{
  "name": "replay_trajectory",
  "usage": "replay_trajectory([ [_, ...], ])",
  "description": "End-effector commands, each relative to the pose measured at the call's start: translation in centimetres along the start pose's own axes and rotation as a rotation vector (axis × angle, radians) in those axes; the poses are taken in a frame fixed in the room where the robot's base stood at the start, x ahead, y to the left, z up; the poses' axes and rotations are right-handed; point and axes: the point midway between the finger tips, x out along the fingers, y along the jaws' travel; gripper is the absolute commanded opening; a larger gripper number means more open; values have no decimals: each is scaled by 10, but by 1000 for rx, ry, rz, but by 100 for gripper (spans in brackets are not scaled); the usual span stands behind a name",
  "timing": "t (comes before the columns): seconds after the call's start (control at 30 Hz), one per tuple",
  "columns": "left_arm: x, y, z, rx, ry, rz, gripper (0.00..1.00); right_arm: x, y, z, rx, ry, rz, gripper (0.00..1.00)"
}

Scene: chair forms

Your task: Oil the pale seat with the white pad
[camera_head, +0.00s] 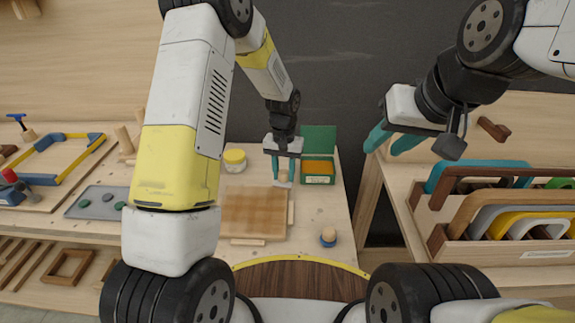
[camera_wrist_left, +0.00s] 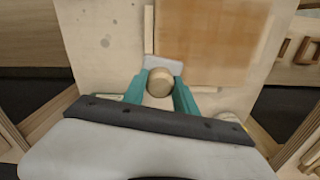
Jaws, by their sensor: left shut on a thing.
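The seat (camera_head: 252,208) is a flat wooden board lying on the workbench. In the left wrist view the seat (camera_wrist_left: 210,38) shows a browner, blotchy face and a paler strip along its right edge. My left gripper (camera_head: 283,182) is shut on the round wooden knob of the white pad (camera_wrist_left: 166,64). The pad is at the seat's edge, on the far right side in the head view. I cannot tell whether it touches the seat. My right gripper (camera_head: 382,150) is open and empty, off to the right above the gap between the benches.
A green open box with orange-brown contents (camera_head: 319,170) stands right of my left gripper. A yellow-topped jar (camera_head: 234,158) stands behind the seat. A grey tray (camera_head: 86,208) lies left. A rack of curved parts (camera_head: 500,240) fills the right bench.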

Motion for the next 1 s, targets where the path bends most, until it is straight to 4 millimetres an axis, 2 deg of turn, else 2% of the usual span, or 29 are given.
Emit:
replay_trajectory([
  [0.1,-11,-1,0,0,3,0,0,0,0,0,0,0,0,36],
  [0.3,-21,-2,0,-1,2,0,0,0,0,0,0,0,0,36],
  [1.0,-22,-2,1,-1,1,0,0,0,0,0,0,0,0,36],
])
